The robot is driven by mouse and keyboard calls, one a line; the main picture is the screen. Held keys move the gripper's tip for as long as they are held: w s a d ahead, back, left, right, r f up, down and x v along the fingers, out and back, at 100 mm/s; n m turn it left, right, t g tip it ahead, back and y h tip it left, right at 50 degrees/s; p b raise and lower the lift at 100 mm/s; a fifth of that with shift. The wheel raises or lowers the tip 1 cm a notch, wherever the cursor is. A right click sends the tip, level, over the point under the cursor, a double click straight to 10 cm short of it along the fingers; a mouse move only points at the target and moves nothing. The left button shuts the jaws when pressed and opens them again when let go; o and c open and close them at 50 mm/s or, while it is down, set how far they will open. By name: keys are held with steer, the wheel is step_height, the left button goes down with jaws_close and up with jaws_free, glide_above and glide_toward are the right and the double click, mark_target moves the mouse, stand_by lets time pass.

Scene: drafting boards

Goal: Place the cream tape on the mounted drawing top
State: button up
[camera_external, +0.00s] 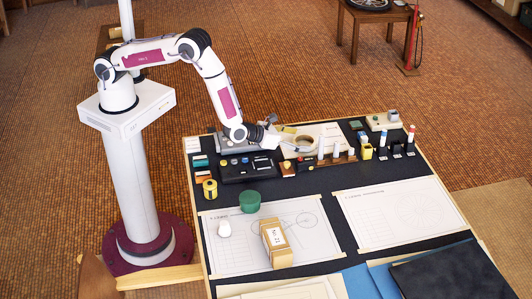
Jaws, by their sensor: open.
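The cream tape (306,143) is a pale roll lying at the back of the drafting board (329,188), on a light sheet. My gripper (275,132) is open beside the roll's left, over the back of the board; its fingers are small and partly blend with the dark items behind. I cannot tell how high it is or whether it touches anything. Two mounted drawings lie on the dark board surface: a left one (240,256) with circles drawn on it, and a right one (400,212), with taped corners.
A yellow roll (210,188) is at the left edge. A black tray (250,168) and several bottles crowd the back. The right drawing is clear.

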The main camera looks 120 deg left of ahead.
mark_target(297, 142)
steer(key=shift+s+d+r, duration=0.1)
steer(key=shift+r, duration=3.5)
steer(key=shift+s+r, duration=0.1)
steer(key=shift+r, duration=0.25)
steer(key=s+d+r+n+g, duration=0.2)
steer(key=s+r+n+g, duration=0.1)
steer(key=s+r+n, duration=0.55)
steer(key=s+d+r+n+g, duration=0.2)
steer(key=s+r+n, duration=0.3)
steer(key=s+r, duration=0.65)
steer(key=s+d+r+n+t+h, duration=0.1)
steer(key=s+d+n+h, duration=0.4)
steer(key=s+d, duration=0.6)
steer(key=s+d+r+n+t+h, duration=0.1)
steer(key=s+d+r+n+h, duration=0.3)
steer(key=s+d, duration=0.6)
steer(key=d+n+h, duration=0.1)
steer(key=d+n, duration=0.1)
steer(key=d, duration=0.2)
steer(key=shift+s+r+t+h, duration=0.2)
steer(key=shift+s+t+h, duration=0.2)
